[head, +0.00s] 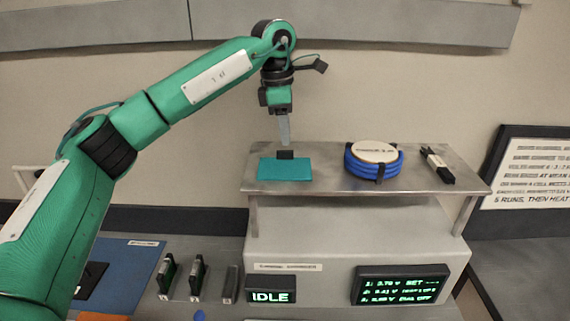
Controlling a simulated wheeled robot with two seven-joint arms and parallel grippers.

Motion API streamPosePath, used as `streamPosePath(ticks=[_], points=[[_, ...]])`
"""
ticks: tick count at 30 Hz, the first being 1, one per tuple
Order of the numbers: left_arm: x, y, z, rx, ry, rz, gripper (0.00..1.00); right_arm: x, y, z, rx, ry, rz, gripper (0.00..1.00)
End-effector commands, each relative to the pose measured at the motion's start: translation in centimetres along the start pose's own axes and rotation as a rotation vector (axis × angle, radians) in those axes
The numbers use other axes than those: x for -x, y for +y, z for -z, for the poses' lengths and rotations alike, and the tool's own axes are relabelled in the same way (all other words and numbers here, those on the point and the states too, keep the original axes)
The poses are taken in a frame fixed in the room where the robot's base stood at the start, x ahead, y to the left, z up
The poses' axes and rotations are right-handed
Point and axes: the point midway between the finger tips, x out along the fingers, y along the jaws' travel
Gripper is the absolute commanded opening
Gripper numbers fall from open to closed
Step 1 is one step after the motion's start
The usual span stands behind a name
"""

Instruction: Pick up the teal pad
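The teal pad (285,169) lies flat on the left part of a raised metal shelf. I cannot tell whether the fingertips touch the block. My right gripper is not in view.
On the metal shelf (330,178), a blue coiled cable (373,165) lies right of the pad, with a black tool-like item (437,166) farther right. Below are an IDLE display (271,296), a green-text screen (401,285) and upright modules (197,277). A wall stands behind.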

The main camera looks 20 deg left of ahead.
Motion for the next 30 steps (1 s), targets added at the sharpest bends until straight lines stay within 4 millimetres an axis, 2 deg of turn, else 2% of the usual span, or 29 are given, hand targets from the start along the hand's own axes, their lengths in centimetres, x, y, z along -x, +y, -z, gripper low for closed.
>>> streamPosePath(ticks=[3, 9, 18, 19, 24, 30], points=[[-1.1, -0.3, 0.4, 0.0, 0.001, 0.004, 0.33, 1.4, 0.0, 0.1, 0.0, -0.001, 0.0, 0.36], [-3.8, -0.5, 0.6, 0.0, 0.001, 0.003, 0.33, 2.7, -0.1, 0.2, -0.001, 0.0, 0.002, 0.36], [-4.7, -0.4, 0.6, 0.0, -0.001, 0.0, 0.33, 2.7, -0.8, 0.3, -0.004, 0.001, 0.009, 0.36], [-4.7, -0.4, 0.6, 0.0, -0.001, 0.0, 0.31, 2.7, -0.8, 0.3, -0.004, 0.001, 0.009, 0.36], [-4.7, -0.4, 0.6, 0.0, -0.001, 0.0, 0.0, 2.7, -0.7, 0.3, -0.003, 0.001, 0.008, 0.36], [-4.6, -0.4, 0.6, 0.0, -0.001, 0.0, 0.0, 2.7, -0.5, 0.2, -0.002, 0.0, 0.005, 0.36]])
